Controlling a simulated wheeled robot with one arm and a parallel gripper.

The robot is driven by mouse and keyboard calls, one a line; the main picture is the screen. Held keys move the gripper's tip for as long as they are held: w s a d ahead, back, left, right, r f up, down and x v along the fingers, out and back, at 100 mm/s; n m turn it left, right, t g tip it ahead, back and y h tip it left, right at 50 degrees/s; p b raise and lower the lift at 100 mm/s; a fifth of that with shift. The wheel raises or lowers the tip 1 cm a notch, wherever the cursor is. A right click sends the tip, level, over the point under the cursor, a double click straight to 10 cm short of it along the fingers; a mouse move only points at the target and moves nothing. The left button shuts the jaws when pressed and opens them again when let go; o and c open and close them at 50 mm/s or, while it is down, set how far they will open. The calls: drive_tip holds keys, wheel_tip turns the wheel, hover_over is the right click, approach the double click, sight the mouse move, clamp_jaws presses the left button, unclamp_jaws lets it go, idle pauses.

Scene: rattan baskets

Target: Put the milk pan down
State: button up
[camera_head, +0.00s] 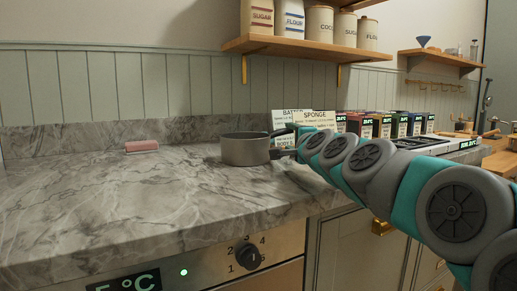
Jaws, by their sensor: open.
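A grey milk pan (245,150) is upright at the marble counter (120,205), right of the middle of the worktop. Its base appears to rest on the stone. Its dark handle (282,132) points right, towards my arm. My gripper (280,152) is open at the pan's right side, close by the handle. The fingers are small and partly hidden by my wrist, so I cannot tell whether they touch the pan.
A pink sponge-like block (142,146) lies at the back left. Label cards (318,118) and several small boxes (385,125) stand behind my arm. A shelf (300,43) with canisters hangs above. The counter left of the pan is mostly clear.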

sight(285, 132)
drive_tip(key=shift+w+f, duration=0.15)
drive_tip(key=shift+x, duration=1)
drive_tip(key=shift+r+p+x, duration=0.25)
drive_tip(key=shift+x, duration=0.9)
drive_tip(key=shift+r+p+x, duration=0.2)
drive_tip(key=shift+p+x, duration=0.05)
drive_tip(key=shift+x, duration=0.9)
drive_tip(key=shift+w, duration=0.55)
drive_tip(key=shift+c, duration=0.4)
clamp_jaws()
